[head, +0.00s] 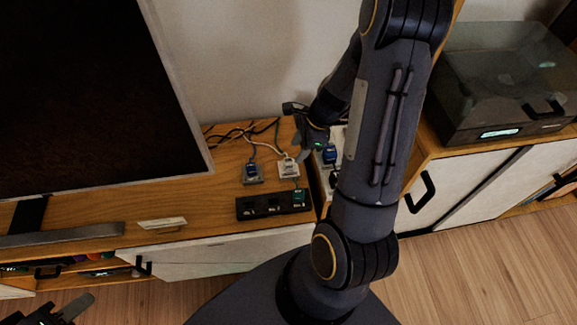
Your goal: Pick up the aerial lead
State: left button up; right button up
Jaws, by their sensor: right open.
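Several leads with plugs lie on the wooden cabinet top beside the television. One has a blue plug on a grey block (252,174), a pale one ends at a white block (288,167), and a green plug (300,196) sits at the right end of a black socket strip (247,210). I cannot tell which is the aerial lead. My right gripper (300,140) is open above the cabinet's right end, close to the white block; contact is unclear. My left gripper (62,312) is low at the left edge, partly cut off, away from the leads.
A large television (85,90) fills the left. A small card (162,223) lies at the cabinet's front. Another blue plug (330,154) shows beside my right arm, which hides much of the middle. A record player (505,85) stands on the right cabinet.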

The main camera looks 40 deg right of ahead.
aim_at(290, 160)
jog(key=x, duration=0.3)
jog(key=b+x, duration=0.1)
jog(key=x, duration=0.2)
jog(key=shift+a+f+b, duration=0.2)
jog(key=shift+a+b, duration=0.1)
jog(key=shift+a, duration=0.25)
grip_shut()
